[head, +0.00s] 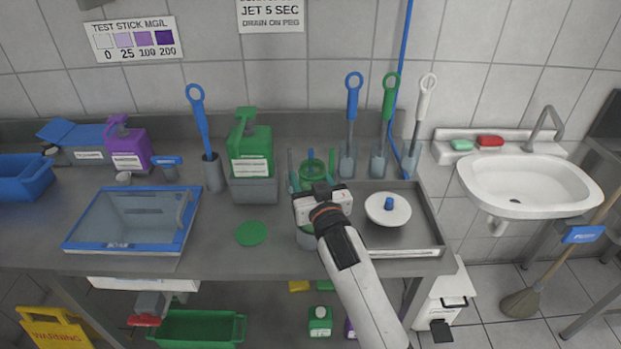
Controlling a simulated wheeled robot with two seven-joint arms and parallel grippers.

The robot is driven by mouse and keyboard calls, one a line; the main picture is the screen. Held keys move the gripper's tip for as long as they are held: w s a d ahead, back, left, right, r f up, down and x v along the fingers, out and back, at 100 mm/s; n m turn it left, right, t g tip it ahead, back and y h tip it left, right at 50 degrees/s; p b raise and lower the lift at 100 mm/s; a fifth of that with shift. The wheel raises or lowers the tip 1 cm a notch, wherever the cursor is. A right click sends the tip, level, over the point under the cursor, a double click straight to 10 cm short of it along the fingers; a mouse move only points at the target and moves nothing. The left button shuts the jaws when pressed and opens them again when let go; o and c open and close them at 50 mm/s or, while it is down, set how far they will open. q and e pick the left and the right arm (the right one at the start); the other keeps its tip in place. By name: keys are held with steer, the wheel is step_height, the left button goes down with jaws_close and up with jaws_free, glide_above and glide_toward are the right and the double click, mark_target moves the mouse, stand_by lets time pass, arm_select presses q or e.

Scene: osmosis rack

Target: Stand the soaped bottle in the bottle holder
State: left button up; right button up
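My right gripper (318,190) is over the counter, left of the grey tray. Its fingers point away from the camera and are mostly hidden by its own body, so I cannot tell whether it is open or shut. Just beyond it is a green round-rimmed item (312,170) between upright green pieces; I cannot tell whether this is the bottle or part of a holder. A green jug-like bottle (251,150) with a white label stands upright in a grey box-shaped holder (255,190), left of the gripper. No soap is discernible on it. My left gripper is not in view.
A grey cup (306,238) stands partly behind my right arm. A green disc (252,233) lies on the counter. The grey tray (430,235) holds a white lid (376,211). Blue, green and white brushes stand behind. A blue-rimmed basin (75,240) is left.

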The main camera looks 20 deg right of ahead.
steer(key=shift+f+b, duration=0.95)
steer(key=shift+f, duration=1)
steer(key=o, duration=1.8)
steer(key=shift+c, duration=0.2)
steer(key=shift+s+p, duration=0.8)
steer(key=shift+s, duration=1.65)
steer(key=s+p, duration=0.1)
steer(key=s, duration=0.4)
steer(key=shift+a, duration=0.1)
